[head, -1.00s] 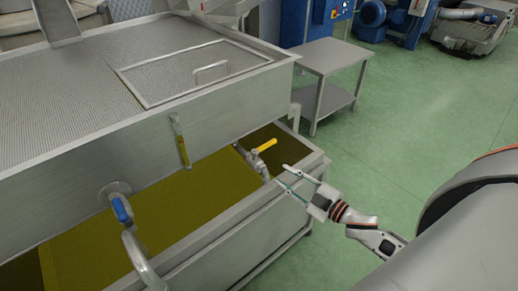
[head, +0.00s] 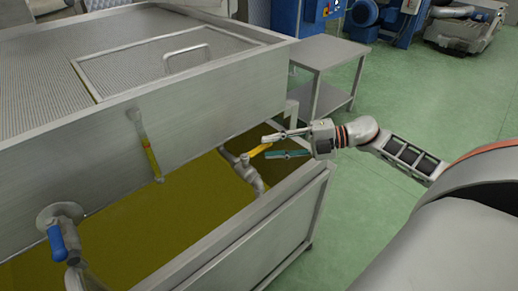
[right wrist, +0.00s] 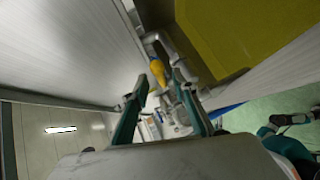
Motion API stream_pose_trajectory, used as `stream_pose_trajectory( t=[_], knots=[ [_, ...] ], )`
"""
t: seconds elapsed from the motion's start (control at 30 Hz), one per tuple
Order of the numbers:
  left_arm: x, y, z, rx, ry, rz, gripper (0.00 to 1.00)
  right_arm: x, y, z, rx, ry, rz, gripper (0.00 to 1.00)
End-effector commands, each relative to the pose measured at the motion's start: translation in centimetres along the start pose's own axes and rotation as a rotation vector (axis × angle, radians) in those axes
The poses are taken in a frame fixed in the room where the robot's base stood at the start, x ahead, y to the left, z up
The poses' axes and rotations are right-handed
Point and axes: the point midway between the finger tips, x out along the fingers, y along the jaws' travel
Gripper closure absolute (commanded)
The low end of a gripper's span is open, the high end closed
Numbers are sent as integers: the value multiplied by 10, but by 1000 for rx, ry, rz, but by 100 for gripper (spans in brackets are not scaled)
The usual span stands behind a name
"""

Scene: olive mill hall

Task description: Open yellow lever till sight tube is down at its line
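The yellow lever (head: 257,151) sits on a grey valve (head: 246,170) beneath the right end of the steel tank. It slants up to the right. The sight tube (head: 147,147) hangs on the tank's front wall, with yellowish liquid in its lower part and a clear upper part; its line is too small to make out. My right gripper (head: 268,147) is open, its fingertips close by the lever's free end. In the right wrist view the lever (right wrist: 158,72) shows just beyond the open fingers; I cannot tell whether they touch it. My left gripper is out of view.
A lower trough (head: 273,219) with olive-coloured liquid lies under the tank (head: 85,150). A blue-handled valve (head: 57,243) is at the front left. A steel side table (head: 330,53) stands behind my right gripper. Green floor (head: 400,105) is free to the right.

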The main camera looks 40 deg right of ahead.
Motion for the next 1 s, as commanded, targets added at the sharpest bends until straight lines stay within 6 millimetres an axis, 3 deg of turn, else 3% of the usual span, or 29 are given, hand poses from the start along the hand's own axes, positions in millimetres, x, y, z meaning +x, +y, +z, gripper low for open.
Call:
stream_pose_trajectory(
  t=[0.1, 0.3, 0.63, 0.73, 1.0],
  knots=[
    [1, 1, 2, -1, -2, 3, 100, 17, -1, 0, 1, 1, 1, 73],
    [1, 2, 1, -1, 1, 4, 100, 34, -1, 0, 2, -1, 1, 73],
    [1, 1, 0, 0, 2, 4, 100, 37, -1, 0, 3, -1, 1, 73],
    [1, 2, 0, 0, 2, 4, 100, 36, -1, 0, 3, -1, 1, 99],
    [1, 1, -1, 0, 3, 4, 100, 36, -1, 0, 3, -2, 0, 100]
  ],
)
